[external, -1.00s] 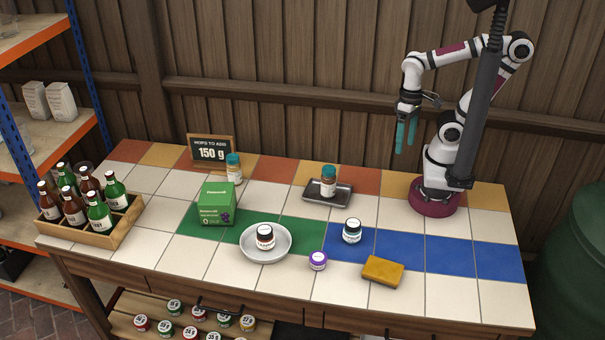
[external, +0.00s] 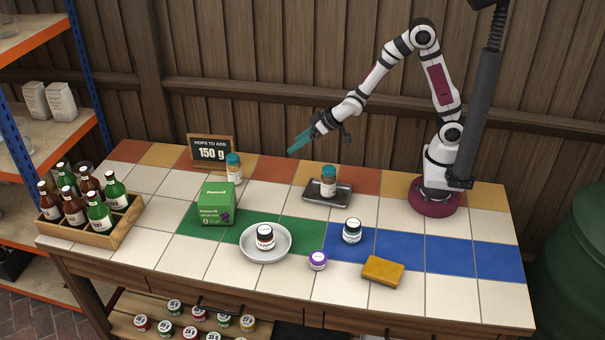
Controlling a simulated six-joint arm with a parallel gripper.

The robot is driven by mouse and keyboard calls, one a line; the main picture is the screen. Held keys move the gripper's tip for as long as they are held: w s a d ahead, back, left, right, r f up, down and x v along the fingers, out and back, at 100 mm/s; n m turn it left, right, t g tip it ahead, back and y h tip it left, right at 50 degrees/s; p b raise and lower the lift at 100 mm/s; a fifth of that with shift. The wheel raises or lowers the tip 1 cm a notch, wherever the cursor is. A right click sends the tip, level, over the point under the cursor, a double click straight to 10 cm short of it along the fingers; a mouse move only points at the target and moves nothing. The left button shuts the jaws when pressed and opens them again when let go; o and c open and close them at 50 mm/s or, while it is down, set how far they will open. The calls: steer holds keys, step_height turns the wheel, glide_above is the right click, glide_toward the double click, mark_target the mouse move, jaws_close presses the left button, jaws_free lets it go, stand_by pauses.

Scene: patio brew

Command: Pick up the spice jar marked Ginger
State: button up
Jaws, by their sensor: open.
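Two jars with teal lids look like spice jars. One jar (external: 234,170) stands on the tiles behind the green box, and the other jar (external: 328,182) stands upright on a small metal tray (external: 313,197). Their labels are too small to read, so I cannot tell which is marked Ginger. My gripper (external: 298,144) is open and empty, with teal fingers pointing down and left. It hangs above the back of the table, between the two jars in the picture and touching neither.
A sign (external: 211,152) and bottle crate (external: 92,240) are left. The right-hand tiles are clear.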

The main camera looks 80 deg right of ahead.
mark_target(232, 157)
steer(key=w+a+f+t, duration=0.1)
steer(key=w+f, duration=0.1)
steer(key=w, duration=0.5)
steer(key=w+a+f+n+t, duration=0.1)
steer(key=w+f, duration=0.2)
steer(key=w, duration=0.4)
steer(key=w+f+n+t, duration=0.1)
steer(key=w+f+t, duration=0.1)
steer(key=w, duration=0.6)
steer(key=shift+a+f+y, duration=0.4)
steer(key=shift+f, duration=0.25)
jaws_close()
